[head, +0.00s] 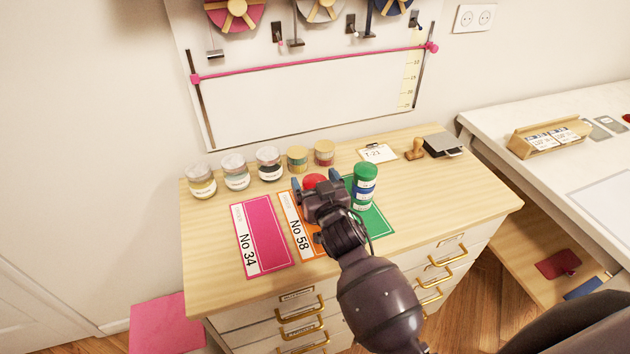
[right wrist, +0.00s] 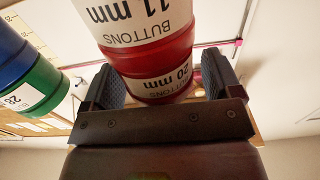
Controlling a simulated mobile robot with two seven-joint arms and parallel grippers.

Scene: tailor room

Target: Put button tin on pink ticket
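The pink ticket (head: 265,232), marked No 34, lies flat and bare at the left of the dresser top. My right gripper (head: 316,185) is over the orange ticket (head: 291,215), marked No 58, with its fingers either side of a red tin (head: 314,181). In the right wrist view, two red button tins are stacked end to end, one marked 11 mm (right wrist: 140,25) and one marked 20 mm (right wrist: 160,85). The 20 mm tin is between my fingers (right wrist: 165,80); I cannot tell whether they press on it. My left gripper is not in view.
Green and blue tins (head: 365,175) stand stacked on the green ticket (head: 374,222), close to the right of my gripper. Several jars (head: 235,172) line the back edge. A stamp (head: 415,149) and a clipboard (head: 378,153) lie at the back right. The front left corner is clear.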

